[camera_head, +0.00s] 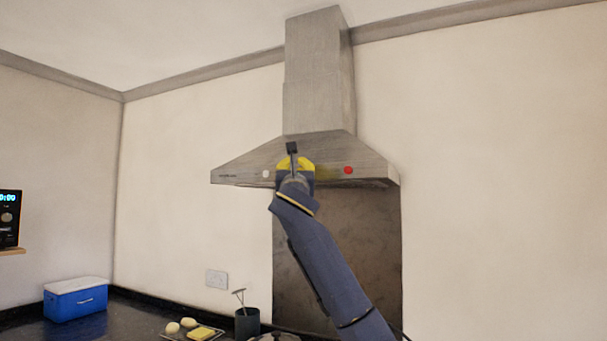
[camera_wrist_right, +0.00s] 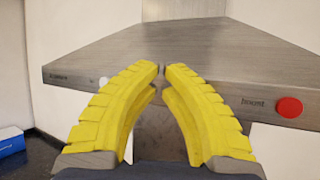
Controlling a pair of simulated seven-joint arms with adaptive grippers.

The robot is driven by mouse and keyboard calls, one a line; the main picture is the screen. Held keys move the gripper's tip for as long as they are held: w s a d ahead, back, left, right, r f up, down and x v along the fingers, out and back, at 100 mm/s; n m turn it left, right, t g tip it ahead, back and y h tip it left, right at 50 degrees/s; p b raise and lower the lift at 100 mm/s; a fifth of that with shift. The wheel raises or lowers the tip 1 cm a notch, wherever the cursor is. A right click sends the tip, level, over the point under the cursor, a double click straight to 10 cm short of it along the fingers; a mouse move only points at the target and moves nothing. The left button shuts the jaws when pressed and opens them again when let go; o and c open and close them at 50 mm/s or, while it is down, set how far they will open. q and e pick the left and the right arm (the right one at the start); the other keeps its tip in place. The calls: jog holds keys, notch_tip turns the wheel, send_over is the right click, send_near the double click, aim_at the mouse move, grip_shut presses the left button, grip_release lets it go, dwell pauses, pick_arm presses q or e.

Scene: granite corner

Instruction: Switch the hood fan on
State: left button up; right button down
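The steel range hood (camera_head: 240,167) hangs on the back wall. Its front edge carries a small white button (camera_head: 265,173) on the left and a round red button (camera_head: 348,170) on the right. Both show in the right wrist view, the white one (camera_wrist_right: 103,83) left of the fingers and the red one (camera_wrist_right: 290,107) to their right. My right gripper (camera_head: 295,160) is in front of the hood between the buttons, apart from both. In the right wrist view its yellow fingers (camera_wrist_right: 162,70) nearly meet at the tips, with nothing held. My left gripper is out of view.
On the dark counter below are a blue cooler (camera_head: 76,300), a dark utensil pot (camera_head: 247,323) and a tray with food (camera_head: 195,335). A dark appliance with a lit clock (camera_head: 9,218) is at far left. The wall right of the hood is bare.

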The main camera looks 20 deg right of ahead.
jog(key=s+a, duration=0.4)
jog(key=shift+s, duration=0.25)
dwell(0.4)
dwell(2.4)
